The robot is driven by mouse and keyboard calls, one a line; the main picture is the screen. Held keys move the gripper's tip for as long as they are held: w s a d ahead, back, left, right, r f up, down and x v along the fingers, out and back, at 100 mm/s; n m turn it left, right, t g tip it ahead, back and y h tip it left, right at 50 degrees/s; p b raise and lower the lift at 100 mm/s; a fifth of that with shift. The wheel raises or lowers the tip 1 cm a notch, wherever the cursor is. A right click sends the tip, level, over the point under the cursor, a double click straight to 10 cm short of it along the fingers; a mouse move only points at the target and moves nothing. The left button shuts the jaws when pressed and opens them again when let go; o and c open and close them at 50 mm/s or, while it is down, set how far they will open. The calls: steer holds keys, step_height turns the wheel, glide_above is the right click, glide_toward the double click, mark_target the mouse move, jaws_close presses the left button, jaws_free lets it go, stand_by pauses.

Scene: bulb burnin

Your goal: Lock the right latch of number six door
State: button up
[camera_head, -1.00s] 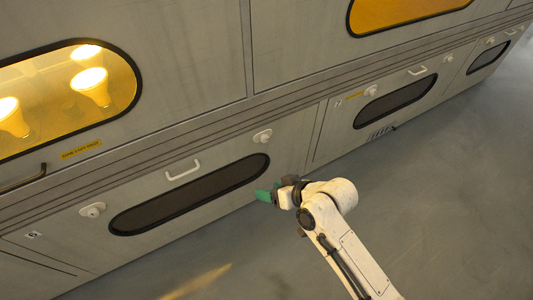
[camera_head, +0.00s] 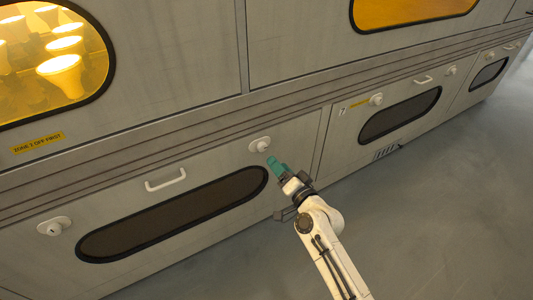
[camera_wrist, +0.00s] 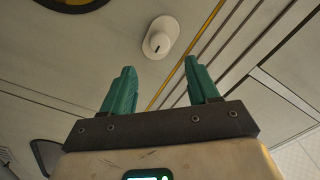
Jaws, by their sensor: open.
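The lower left door (camera_head: 60,255) has a long dark window, a white handle and a round white latch on each side. Its right latch (camera_head: 260,145) sits near the door's upper right corner. It also shows in the wrist view as a pale oval plate with a round knob (camera_wrist: 158,40) carrying a small dark mark. I cannot tell whether it is locked. My gripper (camera_head: 273,162) has green fingers and is just below and right of this latch. In the wrist view my gripper (camera_wrist: 160,67) is open and empty, the knob beyond and between the fingertips, apart from them.
The door's left latch (camera_head: 54,226) and handle (camera_head: 166,180) stick out from the panel. A neighbouring door with a 7 label (camera_head: 342,112) has its own latch (camera_head: 376,100). Glowing bulbs (camera_head: 62,72) show behind an upper window. The grey floor (camera_head: 440,220) is clear at right.

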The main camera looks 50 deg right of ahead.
mark_target(264, 148)
steer(key=b+x, duration=0.1)
steer(key=x, duration=0.7)
jaws_close()
stand_by(0.5)
